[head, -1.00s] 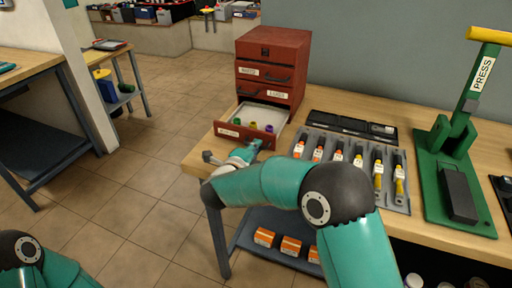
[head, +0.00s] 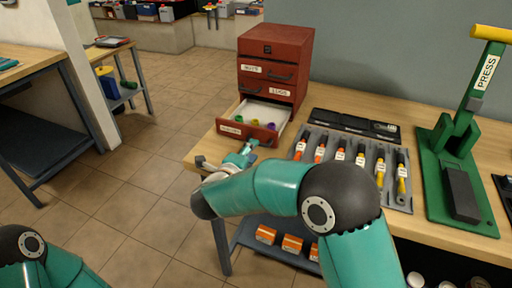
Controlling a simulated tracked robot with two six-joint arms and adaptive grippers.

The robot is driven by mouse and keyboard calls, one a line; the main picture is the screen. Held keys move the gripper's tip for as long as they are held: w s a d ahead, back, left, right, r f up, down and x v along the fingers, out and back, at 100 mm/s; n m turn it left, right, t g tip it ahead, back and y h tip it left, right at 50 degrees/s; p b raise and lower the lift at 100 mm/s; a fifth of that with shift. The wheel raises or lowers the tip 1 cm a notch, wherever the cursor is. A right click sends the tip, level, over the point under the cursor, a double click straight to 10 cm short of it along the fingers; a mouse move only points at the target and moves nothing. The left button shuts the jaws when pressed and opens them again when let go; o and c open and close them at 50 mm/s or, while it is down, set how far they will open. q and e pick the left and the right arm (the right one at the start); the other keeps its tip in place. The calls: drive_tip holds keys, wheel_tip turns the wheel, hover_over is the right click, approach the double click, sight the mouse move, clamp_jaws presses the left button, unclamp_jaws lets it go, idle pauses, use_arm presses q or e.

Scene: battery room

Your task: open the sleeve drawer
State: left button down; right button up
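The red drawer cabinet (head: 277,48) stands at the back left of the wooden bench. Its bottom drawer (head: 231,129) is pulled out, and its light tray shows a few green, purple and yellow pieces (head: 254,123). The label on that drawer front is too small to read surely. My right gripper (head: 250,147) is just in front of the drawer front, by its handle. I cannot tell whether its fingers touch the handle or are closed. The drawers above are shut. My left arm shows at the lower left, but its gripper is out of view.
A grey tray (head: 347,186) of several orange and yellow tools lies right of the drawer. A dark case (head: 353,124) lies behind it. The green press (head: 452,160) stands further right. Orange boxes (head: 291,244) sit on the shelf below. The floor left of the bench is clear.

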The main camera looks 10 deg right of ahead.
drive_tip(key=v, duration=0.7)
drive_tip(key=shift+s, duration=0.25)
drive_tip(key=shift+a, duration=0.15)
